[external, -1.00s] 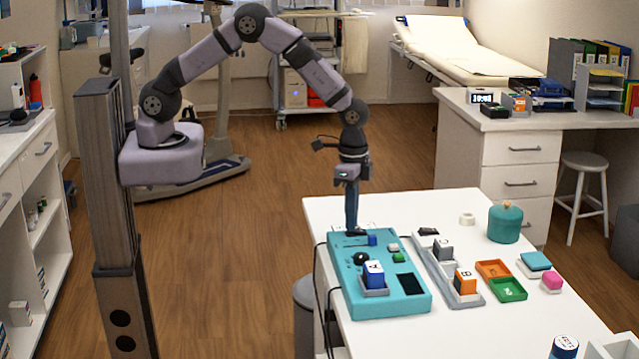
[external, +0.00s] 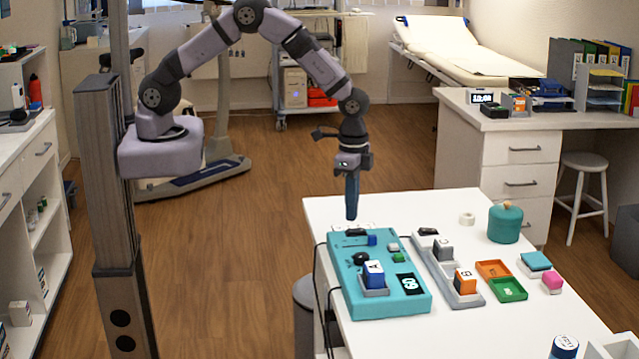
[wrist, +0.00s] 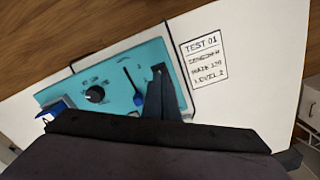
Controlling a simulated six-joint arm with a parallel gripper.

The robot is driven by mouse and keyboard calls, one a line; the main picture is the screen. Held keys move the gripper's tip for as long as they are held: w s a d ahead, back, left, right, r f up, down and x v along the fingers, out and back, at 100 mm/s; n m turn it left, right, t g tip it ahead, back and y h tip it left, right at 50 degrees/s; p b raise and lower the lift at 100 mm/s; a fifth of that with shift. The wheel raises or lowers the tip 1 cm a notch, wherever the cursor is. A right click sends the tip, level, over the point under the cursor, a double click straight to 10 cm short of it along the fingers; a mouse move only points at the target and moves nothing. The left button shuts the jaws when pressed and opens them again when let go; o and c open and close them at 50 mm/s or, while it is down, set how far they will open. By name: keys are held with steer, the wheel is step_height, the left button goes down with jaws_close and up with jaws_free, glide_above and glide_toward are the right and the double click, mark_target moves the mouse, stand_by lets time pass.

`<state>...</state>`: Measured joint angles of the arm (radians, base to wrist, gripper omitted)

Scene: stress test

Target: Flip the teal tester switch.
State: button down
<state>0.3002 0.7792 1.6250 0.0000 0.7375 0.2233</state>
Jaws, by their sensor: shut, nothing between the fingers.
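The teal tester (external: 385,305) lies on the white table, and its panel also shows in the wrist view (wrist: 115,65). A small black part, probably the switch (external: 356,232), sits at its far end; I cannot make out its lever position. The tester's display (external: 408,283) is lit with white characters. A black knob (wrist: 95,94) and a blue slider (wrist: 138,98) are on the panel. My gripper (external: 351,218) is shut and empty, pointing down just above the tester's far end, apart from it. In the wrist view my dark fingers (wrist: 160,90) cover part of the panel.
A blue block (external: 374,274) stands in a holder on the tester. To the right are a grey rack (external: 466,300) with blocks, orange and green trays (external: 508,290), and a teal jar (external: 505,224). A printed card (wrist: 205,62) lies beside the tester.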

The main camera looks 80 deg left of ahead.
mark_target(349, 231)
steer(key=shift+r+p, duration=1.4)
steer(key=shift+r, duration=0.75)
steer(key=shift+s+f+n, duration=0.2)
steer(key=shift+f+n, duration=0.05)
steer(key=shift+n, duration=0.25)
steer(key=s+a+f+n+g, duration=0.1)
steer(key=s+a+g, duration=0.15)
steer(key=s, duration=0.55)
steer(key=s+a+n+g, duration=0.1)
steer(key=s+a, duration=0.3)
steer(key=s, duration=0.5)
steer(key=s+a+r+n, duration=0.1)
steer(key=s+a+r, duration=0.45)
steer(key=s, duration=0.25)
steer(key=w+a+r+n+t, duration=0.1)
steer(key=w+r+n+t, duration=0.1)
steer(key=r, duration=0.3)
steer(key=shift+w+a+r+t, duration=0.25)
steer(key=shift+w+a+t, duration=0.1)
steer(key=shift+w+t, duration=0.35)
steer(key=shift+s, duration=0.1)
